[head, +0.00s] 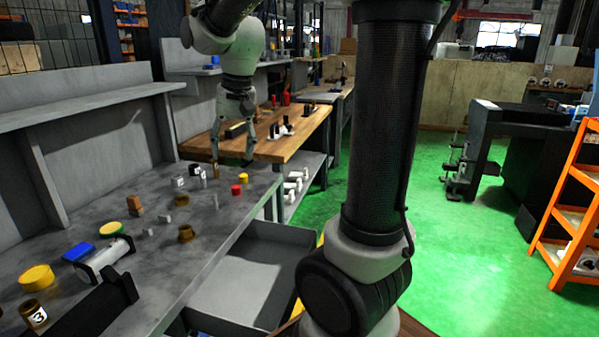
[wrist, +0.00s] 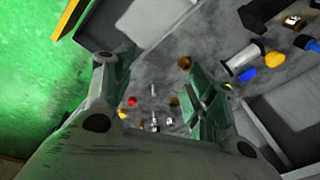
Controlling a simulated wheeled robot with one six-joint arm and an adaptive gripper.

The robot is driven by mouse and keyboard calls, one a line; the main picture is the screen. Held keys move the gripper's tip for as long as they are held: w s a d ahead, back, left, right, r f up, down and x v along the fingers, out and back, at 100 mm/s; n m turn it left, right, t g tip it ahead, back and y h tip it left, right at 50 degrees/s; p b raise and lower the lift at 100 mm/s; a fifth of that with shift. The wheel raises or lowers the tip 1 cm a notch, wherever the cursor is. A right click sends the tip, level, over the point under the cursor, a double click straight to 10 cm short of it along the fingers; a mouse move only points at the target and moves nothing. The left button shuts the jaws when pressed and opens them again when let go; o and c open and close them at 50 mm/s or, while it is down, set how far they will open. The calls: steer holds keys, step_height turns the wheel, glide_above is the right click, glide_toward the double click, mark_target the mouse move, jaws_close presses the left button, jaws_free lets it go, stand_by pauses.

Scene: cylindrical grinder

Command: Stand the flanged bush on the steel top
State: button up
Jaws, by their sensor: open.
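A bronze-brown flanged bush (head: 186,233) rests on the grey steel top (head: 165,265), near its front edge in the head view. It is too small to tell surely whether it stands or lies on its side. It also shows in the wrist view (wrist: 184,62), between the fingers and nearer the right one. My gripper (head: 231,161) is open and empty, fingers pointing down, above the far end of the steel top and beyond the bush. In the wrist view my gripper (wrist: 160,68) has its fingers wide apart.
A clear-and-black cylinder (head: 104,258), blue block (head: 79,252) and numbered brass bush (head: 33,315) lie nearer. An open grey drawer (head: 250,275) juts out in front.

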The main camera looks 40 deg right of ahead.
steer(key=s+d+n+t, duration=0.1)
steer(key=s+d+n, duration=0.1)
steer(key=s, duration=0.7)
steer(key=s+d+f+n+t+h, duration=0.1)
steer(key=s+d+n, duration=0.1)
steer(key=s, duration=0.8)
steer(key=shift+d+n, duration=0.25)
steer(key=shift+n, duration=0.35)
steer(key=shift+s, duration=0.1)
